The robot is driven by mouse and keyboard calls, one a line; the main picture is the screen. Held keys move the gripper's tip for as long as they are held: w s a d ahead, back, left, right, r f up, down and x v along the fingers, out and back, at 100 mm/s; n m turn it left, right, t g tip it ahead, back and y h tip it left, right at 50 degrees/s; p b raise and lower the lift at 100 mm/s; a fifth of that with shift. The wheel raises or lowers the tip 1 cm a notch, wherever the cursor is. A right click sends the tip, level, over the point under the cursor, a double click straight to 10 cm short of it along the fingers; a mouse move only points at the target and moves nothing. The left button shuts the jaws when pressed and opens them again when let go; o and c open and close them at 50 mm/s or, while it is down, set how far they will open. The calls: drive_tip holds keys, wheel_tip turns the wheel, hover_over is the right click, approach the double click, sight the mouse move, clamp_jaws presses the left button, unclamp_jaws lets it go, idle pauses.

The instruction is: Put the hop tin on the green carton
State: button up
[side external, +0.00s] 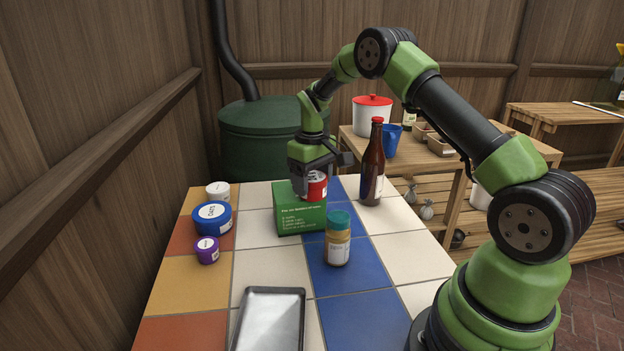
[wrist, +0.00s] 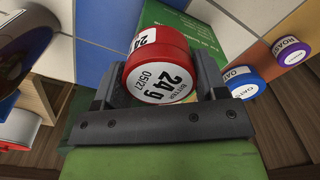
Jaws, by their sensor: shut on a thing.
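The hop tin (side external: 316,186) is a small red tin with a white label. In the wrist view the tin (wrist: 160,75) sits between both jaws, its lid label reading "Bitter 24 g". My gripper (side external: 310,180) is shut on it. The green carton (side external: 302,219) stands on the tiled table with white print on its front; it also shows in the wrist view (wrist: 190,28) behind the tin. The tin is at the carton's top, over its right part. I cannot tell whether its base touches the carton.
A brown bottle (side external: 372,170) stands right of the carton, and a teal-lidded jar (side external: 338,243) in front. A blue oats tin (side external: 211,220), a purple tin (side external: 207,251) and a white tin (side external: 218,191) stand left. A metal tray (side external: 270,320) lies at the front.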

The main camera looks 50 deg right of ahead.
sight(312, 176)
drive_tip(key=o, duration=0.9)
drive_tip(key=shift+f, duration=0.1)
drive_tip(key=s+a+r+t, duration=0.1)
drive_tip(key=a+r, duration=0.2)
drive_tip(key=r, duration=0.6)
drive_tip(key=s+a+r+t, duration=0.1)
drive_tip(key=s+a+r, duration=0.1)
drive_tip(key=r, duration=0.8)
drive_tip(key=s+a+r+m+t+y, duration=0.1)
drive_tip(key=s+a+r+m+t, duration=0.3)
drive_tip(key=s+a, duration=0.75)
drive_tip(key=shift+n+t+y, duration=0.5)
drive_tip(key=shift+n+t, duration=0.1)
drive_tip(key=shift+n, duration=0.1)
drive_tip(key=s, duration=0.3)
drive_tip(key=s+f, duration=0.1)
drive_tip(key=s, duration=0.2)
drive_tip(key=s+a+f, duration=0.1)
drive_tip(key=s, duration=0.2)
drive_tip(key=shift+a, duration=0.1)
